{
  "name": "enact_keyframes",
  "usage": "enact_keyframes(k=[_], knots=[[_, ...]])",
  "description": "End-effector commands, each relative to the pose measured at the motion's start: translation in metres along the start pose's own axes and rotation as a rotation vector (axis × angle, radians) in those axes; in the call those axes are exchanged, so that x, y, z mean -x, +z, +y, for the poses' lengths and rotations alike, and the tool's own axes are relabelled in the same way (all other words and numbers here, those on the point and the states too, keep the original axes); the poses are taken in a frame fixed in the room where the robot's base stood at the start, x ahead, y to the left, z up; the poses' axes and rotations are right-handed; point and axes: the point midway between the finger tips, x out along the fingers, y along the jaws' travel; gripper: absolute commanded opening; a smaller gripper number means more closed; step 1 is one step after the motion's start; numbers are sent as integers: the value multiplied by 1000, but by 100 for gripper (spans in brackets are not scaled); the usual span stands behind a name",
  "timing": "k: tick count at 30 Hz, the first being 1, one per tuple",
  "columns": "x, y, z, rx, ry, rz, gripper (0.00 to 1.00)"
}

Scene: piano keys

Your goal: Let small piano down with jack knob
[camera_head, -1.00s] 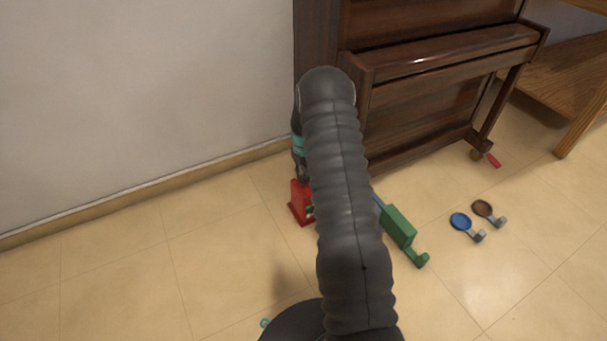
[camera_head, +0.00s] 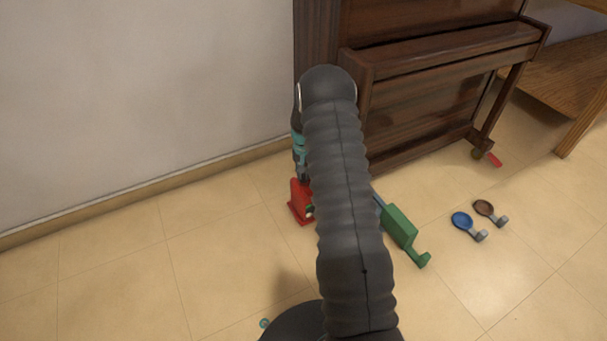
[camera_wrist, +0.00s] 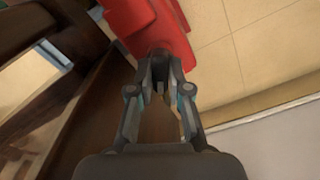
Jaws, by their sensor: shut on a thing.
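The small piano (camera_head: 430,65) is brown wood and stands against the wall. A red jack (camera_head: 299,205) is on the floor at its near left end, partly behind my arm. My gripper (camera_head: 304,180) is down at the top of the jack, largely covered by my arm. In the wrist view the fingertips (camera_wrist: 160,58) are close together against the red jack body (camera_wrist: 148,22), shut on the jack knob. Whether the piano's near end is off the floor cannot be seen.
A green tool (camera_head: 400,226) lies on the floor right of my arm. Blue (camera_head: 462,222) and brown (camera_head: 483,207) round pads with grey ends lie further right. A small red piece (camera_head: 494,160) is by the piano's far caster. A wooden bench (camera_head: 570,80) stands right. Floor at left is clear.

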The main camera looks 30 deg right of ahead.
Motion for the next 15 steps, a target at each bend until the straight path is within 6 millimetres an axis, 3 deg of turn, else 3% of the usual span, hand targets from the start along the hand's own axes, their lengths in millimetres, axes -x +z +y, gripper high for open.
enact_keyframes(k=[15], knots=[[-1,0,0,-492,0,1,0]])
